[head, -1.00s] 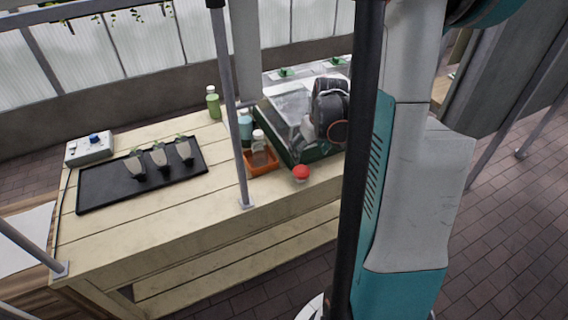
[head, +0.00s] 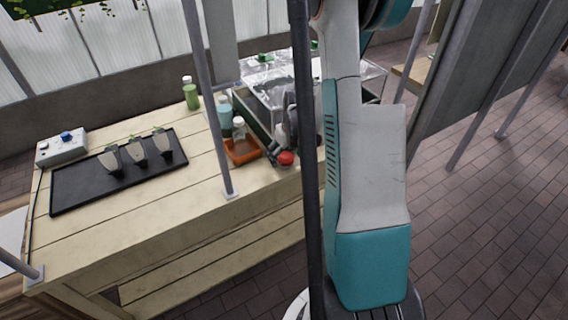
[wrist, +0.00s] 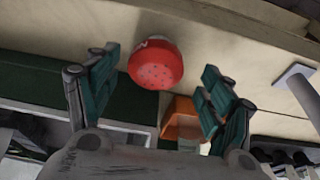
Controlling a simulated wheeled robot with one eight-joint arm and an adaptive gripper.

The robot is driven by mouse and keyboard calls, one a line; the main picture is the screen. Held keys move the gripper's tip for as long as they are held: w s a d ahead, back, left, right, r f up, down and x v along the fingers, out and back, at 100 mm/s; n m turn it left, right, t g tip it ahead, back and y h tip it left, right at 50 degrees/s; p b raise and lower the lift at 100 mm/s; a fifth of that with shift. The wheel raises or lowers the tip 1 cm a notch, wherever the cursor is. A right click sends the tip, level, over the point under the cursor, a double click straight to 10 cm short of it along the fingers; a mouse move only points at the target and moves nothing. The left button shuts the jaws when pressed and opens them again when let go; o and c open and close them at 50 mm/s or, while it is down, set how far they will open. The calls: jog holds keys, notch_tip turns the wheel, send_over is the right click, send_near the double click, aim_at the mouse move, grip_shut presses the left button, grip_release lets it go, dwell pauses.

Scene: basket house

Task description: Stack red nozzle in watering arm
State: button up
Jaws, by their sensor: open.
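The red nozzle (head: 286,158) is a small rounded red piece at the front edge of the wooden bench, right of an orange tray. In the wrist view the red nozzle (wrist: 156,64) shows its dotted face just ahead of the two fingers. My gripper (wrist: 158,78) is open, with one green-padded finger on either side of the nozzle's line and nothing held. In the head view my gripper (head: 277,147) is right by the nozzle and partly hidden by a dark pole. I cannot make out the watering arm in either view.
The orange tray (head: 246,154) holds a small bottle, with a blue bottle (head: 225,112) and a green bottle (head: 190,93) behind. A dark-rimmed clear box (head: 262,117) stands close behind the gripper. A black tray (head: 72,187) with seedlings lies left. Poles rise at the bench edge.

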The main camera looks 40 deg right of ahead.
jog(key=shift+x, duration=0.8)
jog(key=c, duration=1.2)
jog(key=shift+r, duration=0.1)
